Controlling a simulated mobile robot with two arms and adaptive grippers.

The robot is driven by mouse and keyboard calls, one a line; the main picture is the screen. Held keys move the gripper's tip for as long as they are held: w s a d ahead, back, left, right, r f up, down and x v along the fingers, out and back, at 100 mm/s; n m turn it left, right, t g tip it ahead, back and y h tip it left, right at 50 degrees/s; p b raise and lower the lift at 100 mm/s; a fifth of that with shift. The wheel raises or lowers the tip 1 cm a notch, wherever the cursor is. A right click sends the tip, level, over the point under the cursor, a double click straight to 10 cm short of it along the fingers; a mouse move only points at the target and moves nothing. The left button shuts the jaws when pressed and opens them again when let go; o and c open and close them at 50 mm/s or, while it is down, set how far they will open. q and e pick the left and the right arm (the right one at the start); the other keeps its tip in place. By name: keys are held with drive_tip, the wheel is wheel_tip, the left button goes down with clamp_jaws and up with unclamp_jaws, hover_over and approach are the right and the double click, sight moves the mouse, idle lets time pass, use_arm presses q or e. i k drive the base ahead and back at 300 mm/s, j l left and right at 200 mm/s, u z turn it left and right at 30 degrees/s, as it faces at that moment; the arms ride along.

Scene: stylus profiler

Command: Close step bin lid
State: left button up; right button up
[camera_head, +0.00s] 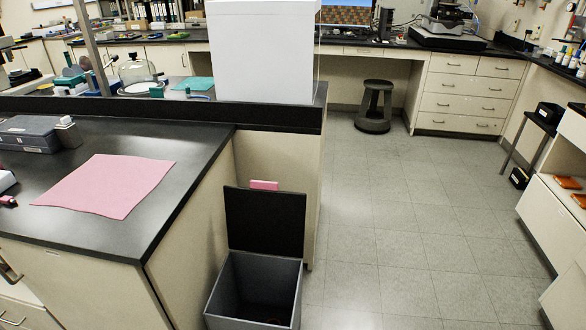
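The step bin (253,291) stands on the floor at the bottom middle of the head view, beside the end of the black-topped bench. It is a grey box with a dark, open interior. Its black lid (264,222) is open and stands nearly upright at the bin's back edge. A small pink piece (264,185) shows just above the lid's top edge. The front lower part of the bin is cut off by the frame. Neither of my grippers is in view.
The bench (150,225) with a pink mat (108,185) borders the bin on the left. A white box (262,55) stands on the raised ledge behind. Open tiled floor (400,230) lies to the right, with a dark stool (374,107) farther back.

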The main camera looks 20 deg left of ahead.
sight(262, 218)
drive_tip(key=i+u, duration=0.1)
drive_tip(key=u, duration=0.3)
drive_tip(key=i+l+u, duration=0.1)
drive_tip(key=u, duration=0.25)
drive_tip(key=l+u, duration=0.2)
drive_tip(key=u, duration=0.2)
drive_tip(key=i+l, duration=0.05)
